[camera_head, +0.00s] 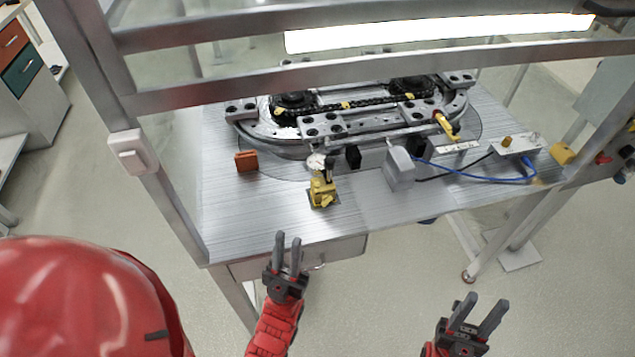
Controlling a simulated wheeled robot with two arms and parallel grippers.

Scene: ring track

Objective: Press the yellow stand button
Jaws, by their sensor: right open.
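A yellow stand (322,191) is on the metal table near its front edge, left of the middle. It has a dark part and a pale round piece at its top; the exact button surface is too small to tell. My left gripper (288,238) is in front of the table edge, below and a little left of the stand in the picture, apart from it. Its two fingers are separated with nothing between them. My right gripper (486,300) is open and empty, low at the right over the floor. Neither gripper touches the stand.
A ring track (345,124) fills the back of the table (240,215). An orange block (246,161) is at left, a grey box (399,167) with cables right of the stand. Metal frame bars (350,65) cross above. A white switch (131,154) is on the left post.

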